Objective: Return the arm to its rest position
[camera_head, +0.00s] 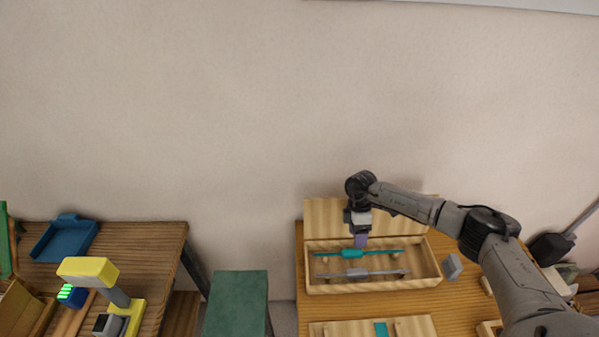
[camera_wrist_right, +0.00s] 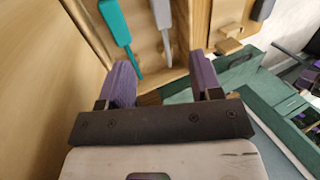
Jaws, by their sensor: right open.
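My right gripper (camera_head: 360,239) hangs fingers down above the back part of an open wooden case (camera_head: 312,284). In the right wrist view its two purple fingers (camera_wrist_right: 163,78) are spread apart with nothing held between them. A teal rod (camera_head: 354,253) and a grey rod (camera_head: 358,273) lie side by side in the case. In the right wrist view the teal rod (camera_wrist_right: 115,22) and grey rod (camera_wrist_right: 163,20) lie beyond the fingertips, apart from them. My left gripper is not in view.
The case's raised lid (camera_head: 322,217) stands behind the gripper. A grey block (camera_head: 452,266) lies right of the case, and a wooden board with a teal patch (camera_head: 381,330) lies in front. A green stool (camera_head: 236,300), yellow device (camera_head: 90,270) and blue tray (camera_head: 66,239) are further left.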

